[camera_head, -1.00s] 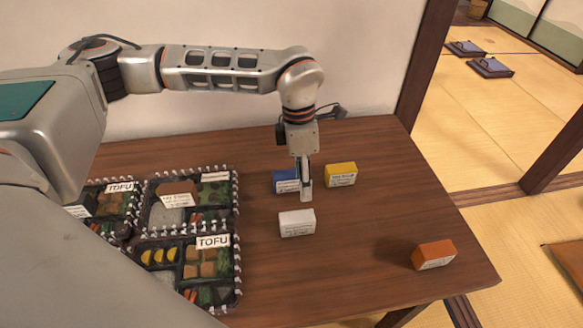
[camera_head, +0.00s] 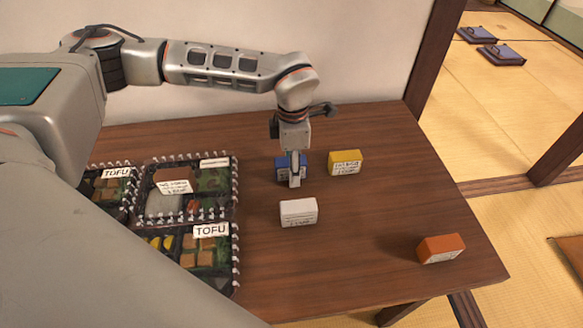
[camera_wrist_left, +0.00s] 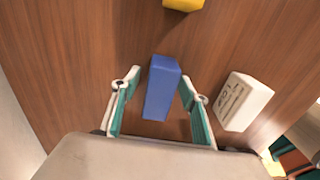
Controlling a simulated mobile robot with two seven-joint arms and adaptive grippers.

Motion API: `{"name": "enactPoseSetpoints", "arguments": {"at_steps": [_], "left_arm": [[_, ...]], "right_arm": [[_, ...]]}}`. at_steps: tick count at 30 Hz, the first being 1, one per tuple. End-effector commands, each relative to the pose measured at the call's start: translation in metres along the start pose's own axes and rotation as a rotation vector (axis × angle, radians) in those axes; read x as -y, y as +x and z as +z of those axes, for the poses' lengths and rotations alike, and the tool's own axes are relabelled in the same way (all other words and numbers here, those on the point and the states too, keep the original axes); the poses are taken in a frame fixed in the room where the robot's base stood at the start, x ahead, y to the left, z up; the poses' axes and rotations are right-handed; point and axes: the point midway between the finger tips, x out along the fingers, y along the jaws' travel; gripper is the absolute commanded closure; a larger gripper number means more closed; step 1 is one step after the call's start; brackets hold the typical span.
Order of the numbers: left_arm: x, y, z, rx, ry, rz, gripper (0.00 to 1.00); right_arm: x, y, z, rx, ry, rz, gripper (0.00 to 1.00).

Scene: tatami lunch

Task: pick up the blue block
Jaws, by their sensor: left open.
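The blue block (camera_head: 283,163) stands on the wooden table, partly hidden behind my left gripper (camera_head: 294,183) in the head view. In the left wrist view the blue block (camera_wrist_left: 162,88) lies between the two teal-lined fingers of my open left gripper (camera_wrist_left: 160,92). A gap shows between the block and each finger, so the fingers are apart from it. How far the fingertips are above the table is hard to tell. My right gripper is in neither view.
A yellow block (camera_head: 345,162) stands right of the blue one, and a white block (camera_head: 298,213) stands in front. An orange block (camera_head: 440,249) is near the right edge. Bento trays (camera_head: 236,207) fill the left side. The table's middle right is clear.

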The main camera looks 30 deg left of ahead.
Motion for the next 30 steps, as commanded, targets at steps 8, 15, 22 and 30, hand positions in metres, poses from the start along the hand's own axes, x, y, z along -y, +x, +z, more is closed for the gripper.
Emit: {"name": "enactPoseSetpoints", "arguments": {"at_steps": [8,15,22,30], "left_arm": [[0.0,-0.002,0.001,0.002,0.0,0.002,0.84],[0.0,-0.002,0.001,0.002,0.0,0.002,0.97],[-0.001,-0.006,0.001,0.002,0.0,0.003,0.97],[-0.001,-0.04,0.001,0.006,0.0,0.006,0.97]], "right_arm": [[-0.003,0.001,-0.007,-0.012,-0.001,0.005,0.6],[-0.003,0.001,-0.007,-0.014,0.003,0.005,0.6],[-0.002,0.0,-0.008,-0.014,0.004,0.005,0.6],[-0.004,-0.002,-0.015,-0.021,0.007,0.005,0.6]]}}
